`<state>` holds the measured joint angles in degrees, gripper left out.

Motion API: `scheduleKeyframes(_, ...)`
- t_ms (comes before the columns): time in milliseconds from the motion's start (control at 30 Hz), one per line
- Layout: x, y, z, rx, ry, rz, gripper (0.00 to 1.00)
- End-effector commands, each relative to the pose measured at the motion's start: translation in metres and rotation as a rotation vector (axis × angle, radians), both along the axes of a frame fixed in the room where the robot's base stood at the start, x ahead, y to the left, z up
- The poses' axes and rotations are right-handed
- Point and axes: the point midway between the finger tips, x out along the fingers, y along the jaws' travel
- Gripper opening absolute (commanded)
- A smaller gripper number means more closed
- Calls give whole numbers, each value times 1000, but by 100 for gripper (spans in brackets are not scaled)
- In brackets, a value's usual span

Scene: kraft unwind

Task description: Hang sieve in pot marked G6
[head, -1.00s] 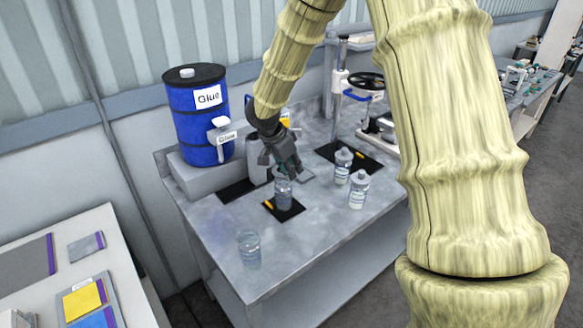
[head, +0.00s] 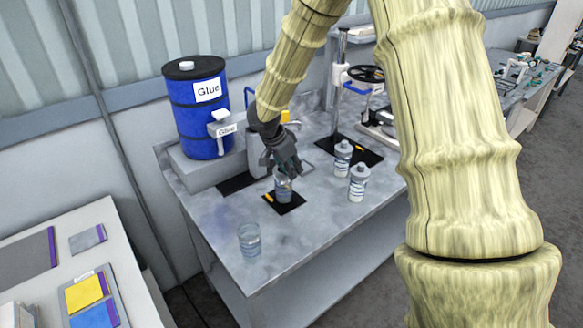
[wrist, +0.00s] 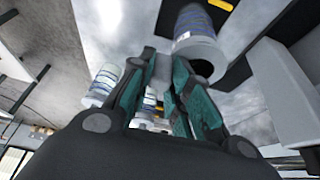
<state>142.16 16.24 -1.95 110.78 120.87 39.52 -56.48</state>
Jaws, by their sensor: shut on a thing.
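My gripper (head: 283,170) is low over the workbench, right above a clear jar-like pot (head: 284,190) on a black mat. A pot (wrist: 195,35) on the dark mat shows just beyond the fingers. A second clear pot (head: 249,240) stands near the bench's front left. No G6 marking is legible on either pot. I cannot tell whether the sieve touches the pot below.
Two white-capped bottles (head: 343,158) (head: 358,182) stand right of the gripper. A blue glue drum (head: 196,110) stands behind left, and a press with a handwheel (head: 365,80) behind right. The bench front (head: 310,235) is clear.

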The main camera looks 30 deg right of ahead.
Motion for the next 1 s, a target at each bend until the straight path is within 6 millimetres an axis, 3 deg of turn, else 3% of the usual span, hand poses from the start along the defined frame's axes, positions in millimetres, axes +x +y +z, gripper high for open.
scheduleKeyframes(33, 0, 0, 0, 0, 0, 0, 0)
scheduleKeyframes(67, 0, 0, 0, 0, 0, 0, 25)
scheduleKeyframes(167, 0, 0, 0, 0, 0, 0, 43)
scheduleKeyframes(200, 0, 0, 0, 0, 0, 0, 44)
scheduleKeyframes(633, 0, 3, 9, 0, -1, -1, 44)
scheduleKeyframes(1000, -1, 27, 67, 2, -4, 1, 44)
